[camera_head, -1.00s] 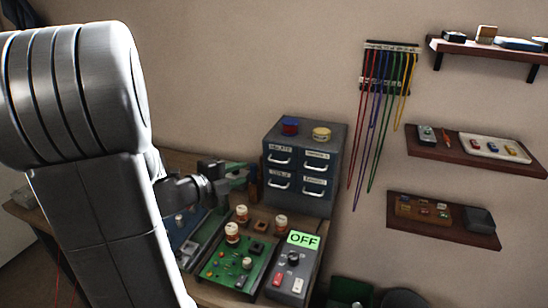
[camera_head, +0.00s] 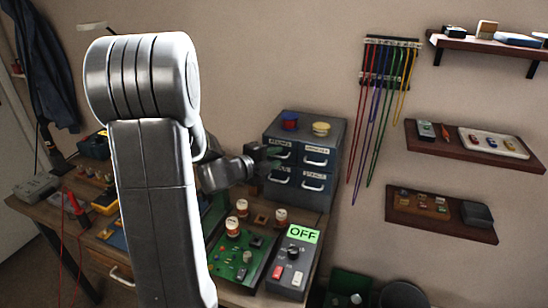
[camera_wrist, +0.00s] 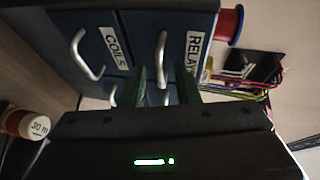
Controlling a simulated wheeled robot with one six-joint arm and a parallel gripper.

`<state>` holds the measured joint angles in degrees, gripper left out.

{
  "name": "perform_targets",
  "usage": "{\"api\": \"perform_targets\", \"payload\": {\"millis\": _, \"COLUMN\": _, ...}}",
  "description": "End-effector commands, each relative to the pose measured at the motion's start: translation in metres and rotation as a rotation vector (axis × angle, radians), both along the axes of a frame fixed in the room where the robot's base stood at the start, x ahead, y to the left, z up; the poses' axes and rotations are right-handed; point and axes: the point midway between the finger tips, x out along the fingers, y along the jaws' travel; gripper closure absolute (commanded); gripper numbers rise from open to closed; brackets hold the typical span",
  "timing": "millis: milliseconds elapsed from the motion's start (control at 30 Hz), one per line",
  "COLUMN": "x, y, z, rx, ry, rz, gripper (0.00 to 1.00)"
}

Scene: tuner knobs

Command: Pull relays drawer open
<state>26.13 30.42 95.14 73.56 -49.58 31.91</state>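The grey-blue drawer cabinet (camera_head: 325,197) stands at the back of the bench, its drawers shut. The relays drawer is at its upper left; its label (camera_head: 281,145) shows above my gripper, which covers the handle in the head view. In the wrist view the RELAYS label (camera_wrist: 193,52) is turned sideways, and the drawer's metal handle (camera_wrist: 161,58) lies ahead, in line with the gap between my fingers. My gripper (camera_head: 272,154) is open and empty in front of the left drawers; its dark green fingers (camera_wrist: 164,88) are apart. Contact with the handle cannot be told.
A green circuit board (camera_head: 236,262) and a control box marked OFF (camera_head: 289,275) lie in front.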

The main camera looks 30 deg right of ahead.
Motion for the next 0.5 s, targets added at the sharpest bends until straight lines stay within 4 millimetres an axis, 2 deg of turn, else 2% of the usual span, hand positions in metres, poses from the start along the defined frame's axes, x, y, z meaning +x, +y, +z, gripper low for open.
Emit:
{"api": "perform_targets", "payload": {"millis": 267, "x": 0.0004, "y": -0.0013, "z": -0.0003, "rx": 0.0, "ry": 0.0, "rz": 0.0, "gripper": 0.71}}
{"api": "perform_targets", "payload": {"millis": 400, "x": 0.0002, "y": -0.0013, "z": -0.0003, "rx": 0.0, "ry": 0.0, "rz": 0.0, "gripper": 0.99}}
{"api": "perform_targets", "payload": {"millis": 500, "x": 0.0002, "y": -0.0012, "z": -0.0002, "rx": 0.0, "ry": 0.0, "rz": 0.0, "gripper": 1.0}}
